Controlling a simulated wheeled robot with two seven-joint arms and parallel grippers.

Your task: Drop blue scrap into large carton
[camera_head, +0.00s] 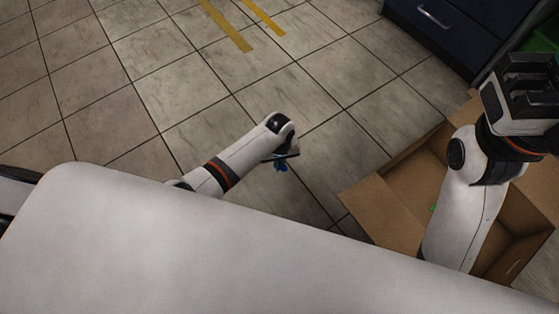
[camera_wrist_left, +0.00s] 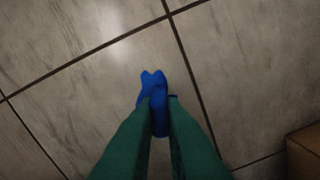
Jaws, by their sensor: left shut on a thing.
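My left gripper (camera_head: 281,159) is shut on the blue scrap (camera_head: 281,167) and holds it over the tiled floor, left of the large carton. In the left wrist view the blue scrap (camera_wrist_left: 153,88) sticks out between the green fingers of the left gripper (camera_wrist_left: 158,112). The large open carton (camera_head: 385,205) stands at the right in the head view, its flap spread out to the left. Part of its inside is hidden by my right arm. My right gripper (camera_head: 528,85) is above the carton's far right side; its jaw opening is unclear.
A small green piece (camera_head: 433,208) lies inside the carton. A brown box edge (camera_wrist_left: 306,150) shows at the lower right of the left wrist view. A dark drawer cabinet (camera_head: 435,30) stands behind. Yellow tape strips (camera_head: 228,27) mark the floor. The floor at left is clear.

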